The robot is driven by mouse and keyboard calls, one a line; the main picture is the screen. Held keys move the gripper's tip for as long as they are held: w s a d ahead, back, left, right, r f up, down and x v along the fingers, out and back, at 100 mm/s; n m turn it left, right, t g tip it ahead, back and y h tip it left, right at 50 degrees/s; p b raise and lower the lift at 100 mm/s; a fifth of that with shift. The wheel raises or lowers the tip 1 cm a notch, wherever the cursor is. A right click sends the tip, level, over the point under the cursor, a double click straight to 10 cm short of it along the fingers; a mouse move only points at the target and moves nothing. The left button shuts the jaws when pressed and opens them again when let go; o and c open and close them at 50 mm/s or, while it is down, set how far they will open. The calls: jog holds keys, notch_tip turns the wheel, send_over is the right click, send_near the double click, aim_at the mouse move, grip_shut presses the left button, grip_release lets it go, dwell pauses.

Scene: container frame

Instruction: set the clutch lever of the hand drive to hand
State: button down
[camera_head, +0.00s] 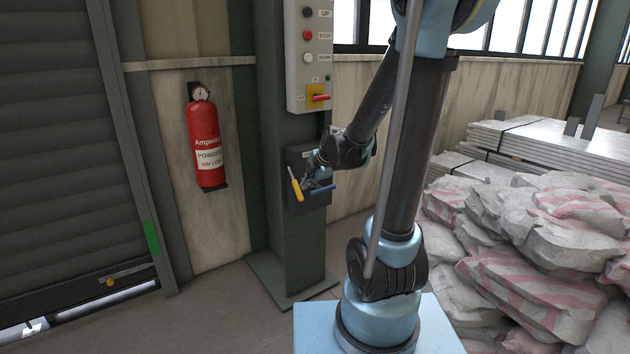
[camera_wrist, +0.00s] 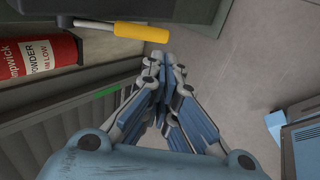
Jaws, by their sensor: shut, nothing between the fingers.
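The hand drive appears as a dark box (camera_head: 294,160) on the green column in the head view, partly hidden by my arm. A lever with a yellow grip (camera_head: 295,188) sticks out at its front left. In the wrist view, the yellow grip (camera_wrist: 141,32) lies level at the top, on a grey rod. My gripper (camera_wrist: 165,60) is shut and empty, its fingertips just below the yellow grip in that picture; I cannot tell whether they touch it. In the head view, my gripper (camera_head: 308,185) is in front of the box, just right of the yellow grip. The lever's position markings are not readable.
Above the box is a grey control panel (camera_head: 295,55) with UP, STOP and DOWN buttons and a red switch (camera_head: 319,98). A red extinguisher (camera_head: 206,140) hangs left of the column. A dark shutter (camera_head: 60,150) stands further left. Sacks (camera_head: 540,260) are piled at the right.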

jog(key=shift+s+f+v, duration=0.15)
jog(key=shift+v, duration=1)
jog(key=shift+s+f+v, duration=0.15)
jog(key=shift+s+v, duration=0.05)
jog(key=shift+v, duration=0.95)
jog(key=shift+d, duration=0.2)
jog(key=s+d+f+m+g+h, duration=0.2)
jog(key=s+d+m, duration=0.3)
jog(key=s+m, duration=0.7)
jog(key=s+d+f+m+g+h, duration=0.1)
jog(key=s+d+f+m, duration=0.3)
jog(key=s+m, duration=0.7)
jog(key=s+d+g, duration=0.1)
jog(key=s+d, duration=0.1)
jog(key=shift+s+d+m+h, duration=0.25)
jog(key=shift+s+m+h, duration=0.05)
jog(key=shift+m+h, duration=0.1)
